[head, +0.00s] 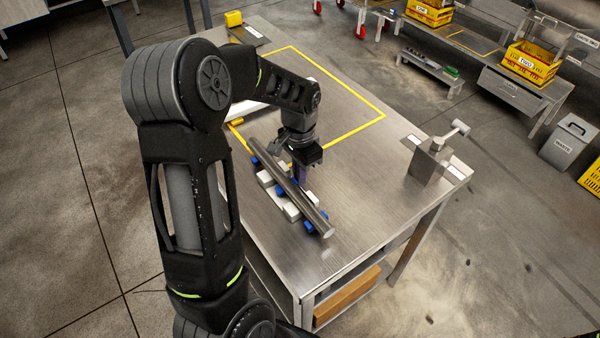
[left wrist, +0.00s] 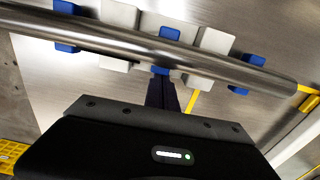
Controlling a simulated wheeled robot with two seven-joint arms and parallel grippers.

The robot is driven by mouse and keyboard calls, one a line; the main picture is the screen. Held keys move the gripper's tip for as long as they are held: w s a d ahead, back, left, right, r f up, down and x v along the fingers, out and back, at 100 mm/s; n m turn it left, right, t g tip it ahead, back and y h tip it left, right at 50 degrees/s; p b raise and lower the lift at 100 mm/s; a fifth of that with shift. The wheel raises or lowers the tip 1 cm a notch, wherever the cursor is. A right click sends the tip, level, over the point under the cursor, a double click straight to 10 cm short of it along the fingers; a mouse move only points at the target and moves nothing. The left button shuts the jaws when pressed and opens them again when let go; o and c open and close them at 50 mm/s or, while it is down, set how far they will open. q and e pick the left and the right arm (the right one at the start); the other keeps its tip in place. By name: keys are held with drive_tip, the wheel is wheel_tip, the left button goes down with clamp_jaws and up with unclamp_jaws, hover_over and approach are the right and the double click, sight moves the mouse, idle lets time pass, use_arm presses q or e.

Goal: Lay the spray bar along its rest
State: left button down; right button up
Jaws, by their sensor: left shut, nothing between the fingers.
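The spray bar (head: 290,188) is a long grey metal tube. It lies over a row of white blocks (head: 292,212) and blue pieces (head: 310,226), which look like its rest. In the left wrist view the bar (left wrist: 215,67) crosses the picture slantwise, with blue pieces (left wrist: 168,34) and white blocks (left wrist: 216,42) showing on both sides of it. Whether it is fully seated I cannot tell. My left gripper (head: 302,182) is shut and empty, close beside the middle of the bar. Its dark fingers show in the left wrist view (left wrist: 161,95). My right gripper is not in view.
The steel table (head: 355,190) has a yellow outlined area (head: 345,88) at its back. A metal stand with a white-ended handle (head: 432,160) is at the table's right. A yellow item (head: 234,18) sits at the back left edge. The table is clear right of the bar.

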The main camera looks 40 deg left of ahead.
use_arm(q)
drive_tip(key=shift+s+a, duration=0.2)
drive_tip(key=shift+s, duration=0.5)
drive_tip(key=shift+s+a, duration=0.15)
drive_tip(key=shift+s, duration=0.5)
drive_tip(key=shift+w, duration=0.1)
wheel_tip(320, 180, up, 8)
drive_tip(key=shift+f+b, duration=0.1)
drive_tip(key=shift+b, duration=0.3)
